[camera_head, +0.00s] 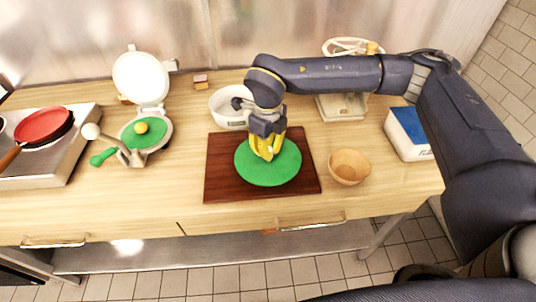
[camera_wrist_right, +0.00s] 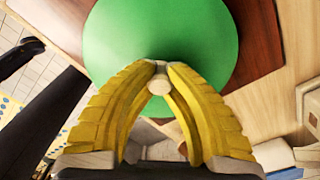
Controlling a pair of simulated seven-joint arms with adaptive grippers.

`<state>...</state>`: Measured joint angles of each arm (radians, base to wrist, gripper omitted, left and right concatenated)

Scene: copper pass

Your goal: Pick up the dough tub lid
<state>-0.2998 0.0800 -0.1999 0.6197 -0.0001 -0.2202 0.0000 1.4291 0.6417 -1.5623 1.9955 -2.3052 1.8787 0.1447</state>
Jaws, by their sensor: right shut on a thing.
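The lid appears to be the round green disc (camera_head: 283,172) with a small pale knob, over the dark red-brown board in the middle of the counter. In the right wrist view the green disc (camera_wrist_right: 160,30) lies beyond the yellow fingers. My right gripper (camera_head: 267,153) points down at the disc's middle. Its fingertips are shut on the pale knob (camera_wrist_right: 159,85). I cannot tell whether the disc touches the board. A white tub or bowl (camera_head: 226,113) stands just behind the board, partly hidden by my gripper. My left gripper is not in view.
A wooden bowl (camera_head: 349,168) sits right of the board (camera_head: 223,187), and a white box with a blue top (camera_head: 408,135) farther right. An open white press (camera_head: 142,80) with a green plate and a red pan (camera_head: 42,124) on a steel unit are left.

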